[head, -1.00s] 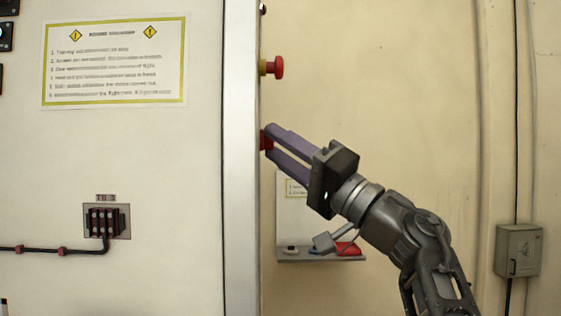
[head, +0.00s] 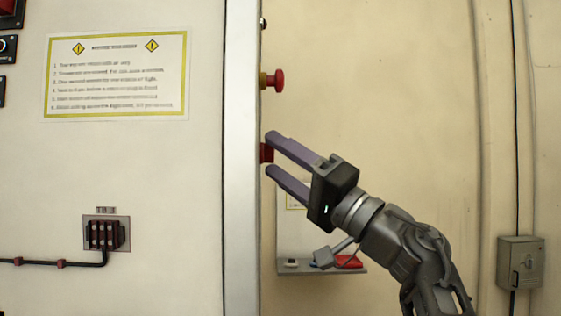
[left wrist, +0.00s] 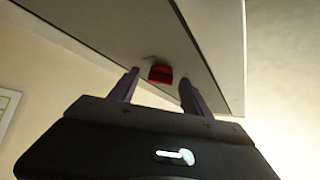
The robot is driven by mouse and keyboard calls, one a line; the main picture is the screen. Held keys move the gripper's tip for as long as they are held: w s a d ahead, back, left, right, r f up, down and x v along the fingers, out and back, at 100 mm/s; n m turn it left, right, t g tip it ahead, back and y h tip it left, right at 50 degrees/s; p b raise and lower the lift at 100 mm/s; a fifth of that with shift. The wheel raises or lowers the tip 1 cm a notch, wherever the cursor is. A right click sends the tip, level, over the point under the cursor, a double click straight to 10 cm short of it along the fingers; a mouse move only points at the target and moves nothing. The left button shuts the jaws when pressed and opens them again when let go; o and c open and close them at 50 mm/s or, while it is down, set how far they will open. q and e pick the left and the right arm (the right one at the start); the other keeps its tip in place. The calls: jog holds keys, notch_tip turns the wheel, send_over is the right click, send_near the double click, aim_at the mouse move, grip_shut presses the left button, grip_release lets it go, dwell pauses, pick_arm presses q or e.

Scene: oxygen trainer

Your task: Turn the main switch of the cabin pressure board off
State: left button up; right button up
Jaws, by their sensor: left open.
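The board shows nearly edge-on in the head view, with its pale edge (head: 241,210) running top to bottom. A dark red switch knob (head: 266,152) sticks out from its right-hand face. My left gripper (head: 271,154) is open, with its purple fingertips above and below this knob. In the left wrist view the red knob (left wrist: 160,73) shows between the two spread fingers (left wrist: 159,78), with space on both sides. I cannot read the knob's on or off position. My right gripper is not in view.
A red mushroom button (head: 275,81) on a yellow collar sits above the knob on the same face. A small shelf (head: 320,267) with a red item stands behind my arm. A grey box (head: 519,262) is on the right wall. A notice (head: 116,76) hangs on the left panel.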

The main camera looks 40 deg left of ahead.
pick_arm(q)
jog(key=v, duration=0.7)
jog(key=shift+d+f+b, duration=0.15)
jog(key=shift+d+b, duration=0.25)
jog(key=shift+b, duration=0.05)
